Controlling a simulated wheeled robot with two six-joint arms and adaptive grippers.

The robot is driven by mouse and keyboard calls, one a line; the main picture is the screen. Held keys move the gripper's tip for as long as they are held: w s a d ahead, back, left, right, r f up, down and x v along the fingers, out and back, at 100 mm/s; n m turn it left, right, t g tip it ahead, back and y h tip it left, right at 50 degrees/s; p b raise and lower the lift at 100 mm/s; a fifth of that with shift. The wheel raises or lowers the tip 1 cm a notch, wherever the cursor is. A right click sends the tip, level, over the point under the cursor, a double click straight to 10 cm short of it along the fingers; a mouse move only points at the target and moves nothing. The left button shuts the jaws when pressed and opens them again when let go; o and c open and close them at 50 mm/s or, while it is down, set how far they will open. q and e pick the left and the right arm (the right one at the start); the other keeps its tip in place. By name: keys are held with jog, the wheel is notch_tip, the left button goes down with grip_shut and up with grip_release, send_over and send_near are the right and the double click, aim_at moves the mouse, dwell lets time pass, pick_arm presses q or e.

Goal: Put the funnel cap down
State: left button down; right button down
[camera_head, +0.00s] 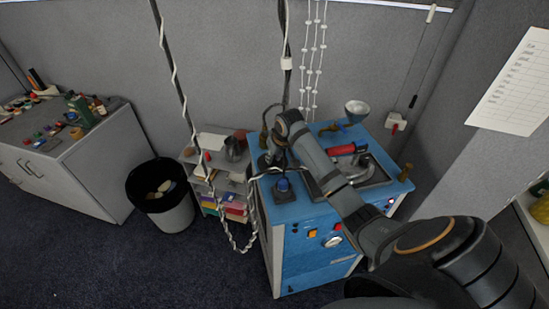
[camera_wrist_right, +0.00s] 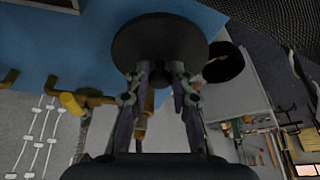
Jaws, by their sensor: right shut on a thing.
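My right gripper (camera_head: 277,152) reaches over the left side of the blue machine (camera_head: 312,250) in the head view. In the right wrist view its two fingers (camera_wrist_right: 160,80) are shut on a dark, round, disc-like piece, which I take for the funnel cap (camera_wrist_right: 158,42). Blue surface shows behind the cap there; I cannot tell whether the cap touches it. In the head view the cap is hard to make out against the dark gripper. A metal funnel (camera_head: 356,109) stands upright at the machine's back right. My left gripper is not in view.
A red-handled item (camera_head: 342,150) lies by the metal basin on the machine top. A dark block with a blue knob (camera_head: 283,186) sits at its front left. A shelf cart (camera_head: 215,180) and a bin (camera_head: 176,214) stand left.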

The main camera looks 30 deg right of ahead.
jog(key=shift+f+p, duration=0.3)
jog(key=shift+f, duration=0.15)
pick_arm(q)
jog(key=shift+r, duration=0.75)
pick_arm(e)
jog(key=shift+f, duration=0.4)
jog(key=shift+f, duration=0.2)
jog(key=c, duration=1.2)
grip_release()
jog(key=shift+o, duration=0.2)
